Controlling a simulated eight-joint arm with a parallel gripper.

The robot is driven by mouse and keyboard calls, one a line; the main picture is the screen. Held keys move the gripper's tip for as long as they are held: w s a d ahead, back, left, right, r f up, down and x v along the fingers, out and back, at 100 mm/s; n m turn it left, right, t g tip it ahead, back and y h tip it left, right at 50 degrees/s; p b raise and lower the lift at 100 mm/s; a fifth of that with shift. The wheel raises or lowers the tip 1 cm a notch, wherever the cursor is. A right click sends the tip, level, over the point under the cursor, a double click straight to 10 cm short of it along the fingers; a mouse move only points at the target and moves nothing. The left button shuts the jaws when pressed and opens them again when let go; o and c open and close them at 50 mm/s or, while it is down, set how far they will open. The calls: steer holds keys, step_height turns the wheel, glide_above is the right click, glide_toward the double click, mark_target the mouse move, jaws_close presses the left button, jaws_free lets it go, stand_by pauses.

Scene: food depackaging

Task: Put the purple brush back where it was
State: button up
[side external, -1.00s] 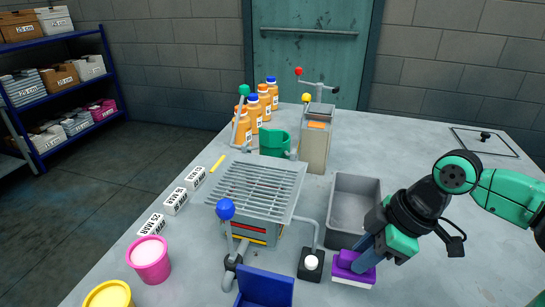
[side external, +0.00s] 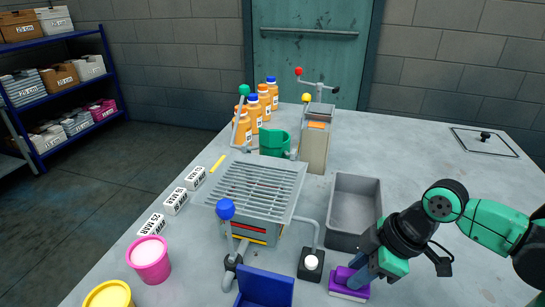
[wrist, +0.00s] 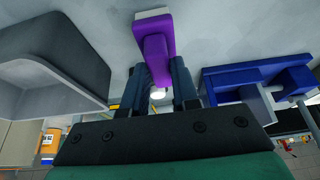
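The purple brush (side external: 348,284), with a pale bristle edge underneath, is in the side view just in front of the grey bin. My gripper (side external: 361,270) comes from the right and is shut on the brush's handle. In the wrist view the purple brush (wrist: 155,42) points away from me, with its handle between the two fingers of my gripper (wrist: 158,82). The brush is low over the grey table (side external: 420,285); I cannot tell whether the bristles touch it.
The grey bin (side external: 356,186) stands right behind my gripper. A blue holder-like piece (side external: 265,287) is to the left, also in the wrist view (wrist: 255,80).

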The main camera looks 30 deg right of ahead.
steer(key=o, duration=0.3)
steer(key=shift+o, duration=0.2)
steer(key=shift+r, duration=0.1)
steer(key=shift+v, duration=3.6)
steer(key=w+d+r+m+t+h, duration=0.3)
steer(key=w+d+m, duration=0.3)
steer(key=m, duration=0.3)
steer(key=shift+w+t, duration=0.5)
steer(key=shift+w, duration=0.05)
